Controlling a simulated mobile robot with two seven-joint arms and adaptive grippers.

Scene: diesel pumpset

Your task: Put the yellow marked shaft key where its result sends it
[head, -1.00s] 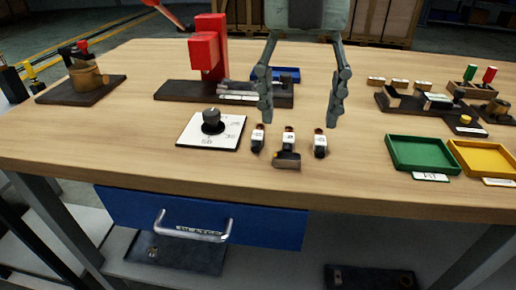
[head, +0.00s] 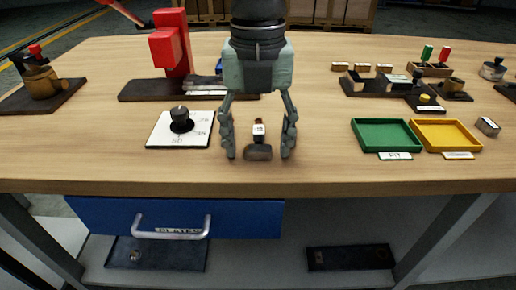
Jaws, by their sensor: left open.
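My left gripper (head: 259,155) is open, pointing down at the front middle of the bench, with one finger on each side of a small piece with a white label and dark red-brown top (head: 259,131). A dark, rounded block (head: 258,152) lies just in front of that piece, also between the fingers. I see no gap closed on either. No yellow mark is clear, so I cannot tell which thing is the yellow marked shaft key. A green tray (head: 386,121) and a yellow tray (head: 433,122) sit to the right, each with a label in front. My right gripper is not in view.
A white dial plate with a black knob (head: 181,121) lies left of the gripper. A red press (head: 170,52) stands behind it. Dark fixtures with small blocks (head: 390,88) stand at back right. A blue drawer (head: 170,217) is under the bench edge.

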